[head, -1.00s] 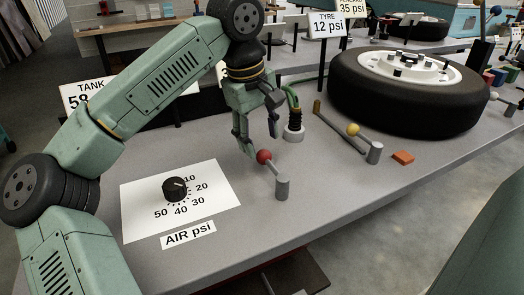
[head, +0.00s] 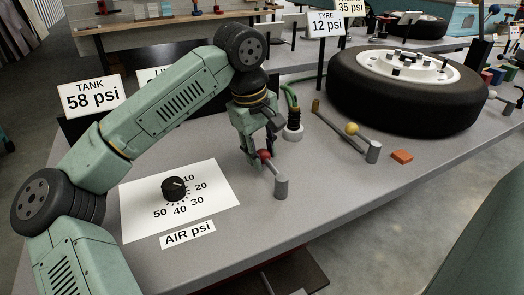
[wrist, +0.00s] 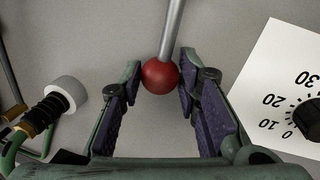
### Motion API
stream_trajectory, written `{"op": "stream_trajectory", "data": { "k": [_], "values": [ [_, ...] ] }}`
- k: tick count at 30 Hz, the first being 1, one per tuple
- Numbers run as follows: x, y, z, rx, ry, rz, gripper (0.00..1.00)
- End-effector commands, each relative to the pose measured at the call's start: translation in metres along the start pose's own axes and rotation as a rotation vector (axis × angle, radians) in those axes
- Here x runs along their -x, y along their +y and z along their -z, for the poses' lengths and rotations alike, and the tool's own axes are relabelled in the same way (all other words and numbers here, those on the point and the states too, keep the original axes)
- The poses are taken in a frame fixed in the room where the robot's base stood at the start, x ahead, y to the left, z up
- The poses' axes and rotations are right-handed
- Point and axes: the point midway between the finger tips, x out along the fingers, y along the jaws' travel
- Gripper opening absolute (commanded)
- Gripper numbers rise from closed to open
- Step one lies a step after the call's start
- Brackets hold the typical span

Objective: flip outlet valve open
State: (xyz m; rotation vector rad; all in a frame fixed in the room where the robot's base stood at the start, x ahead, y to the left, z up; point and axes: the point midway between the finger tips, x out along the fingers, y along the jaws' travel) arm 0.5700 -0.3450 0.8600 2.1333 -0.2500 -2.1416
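A lever with a red ball knob (head: 265,154) runs to a short grey post (head: 281,188) near the table's front edge. A second lever with a yellow ball (head: 351,129) runs to another post (head: 373,152) further right. No label shows which one is the outlet valve. My gripper (head: 261,160) is low over the table at the red knob. In the wrist view my gripper (wrist: 160,78) is open, with the red ball (wrist: 160,77) between its fingertips and narrow gaps beside it. The lever rod (wrist: 172,30) extends away from the fingers.
A black dial (head: 175,188) sits on a white card at left. A hose fitting (head: 293,128) stands just behind my gripper. Signs read TANK 58 psi (head: 91,95) and TYRE 12 psi (head: 326,23).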

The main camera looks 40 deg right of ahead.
Motion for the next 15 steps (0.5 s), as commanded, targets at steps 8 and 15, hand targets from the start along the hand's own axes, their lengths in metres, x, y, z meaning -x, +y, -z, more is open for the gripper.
{"op": "stream_trajectory", "data": {
  "k": [8, 15],
  "values": [
    [0.0002, 0.0000, 0.0000, 0.000, 0.000, 0.000, 0.10],
    [0.0002, 0.0000, 0.0001, 0.000, 0.000, 0.000, 0.00]
  ]
}}
